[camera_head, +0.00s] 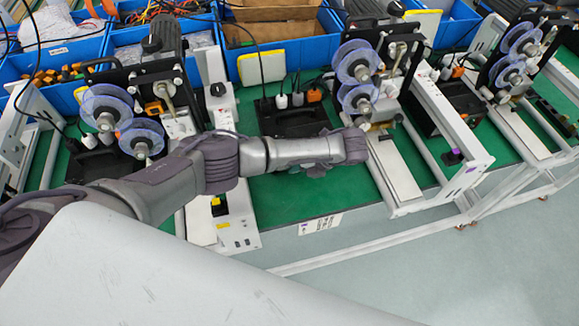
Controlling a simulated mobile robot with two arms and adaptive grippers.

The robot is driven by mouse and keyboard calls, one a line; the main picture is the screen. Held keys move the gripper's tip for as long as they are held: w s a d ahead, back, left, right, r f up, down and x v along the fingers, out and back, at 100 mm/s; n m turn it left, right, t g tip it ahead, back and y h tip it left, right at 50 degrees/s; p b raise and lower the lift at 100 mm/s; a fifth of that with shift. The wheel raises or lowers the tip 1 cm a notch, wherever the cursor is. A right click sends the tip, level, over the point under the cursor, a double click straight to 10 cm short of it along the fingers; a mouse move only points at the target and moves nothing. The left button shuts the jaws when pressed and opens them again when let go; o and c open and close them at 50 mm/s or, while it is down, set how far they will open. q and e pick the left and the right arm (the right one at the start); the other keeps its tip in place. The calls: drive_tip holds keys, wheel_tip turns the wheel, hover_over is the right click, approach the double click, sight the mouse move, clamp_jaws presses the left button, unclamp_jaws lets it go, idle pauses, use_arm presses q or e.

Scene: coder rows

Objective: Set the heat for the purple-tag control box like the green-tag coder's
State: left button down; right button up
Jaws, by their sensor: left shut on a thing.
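My left arm reaches in from the left across the green bench. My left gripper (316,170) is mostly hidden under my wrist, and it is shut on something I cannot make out. Behind the wrist stands a black control box (289,121) with white plugs and an orange switch. A white label (320,225) with a purple patch is on the bench edge. No green tag can be made out, and the heat setting cannot be read. My right gripper is not in view.
A coder with a yellow tag (222,225) stands at the left. Another coder (515,60) and black box (455,100) are at the right. Blue bins (285,50) line the back. Bare green bench (285,205) and grey floor (480,270) lie in front.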

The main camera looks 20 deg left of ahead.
use_arm(q)
drive_tip(key=shift+d+f+g+y+b, duration=0.1)
drive_tip(key=shift+g+y+b, duration=0.3)
drive_tip(key=shift+y+b, duration=0.3)
drive_tip(key=c, duration=1.2)
unclamp_jaws()
drive_tip(key=shift+o, duration=0.2)
drive_tip(key=v, duration=1.2)
drive_tip(key=shift+d+f, duration=0.1)
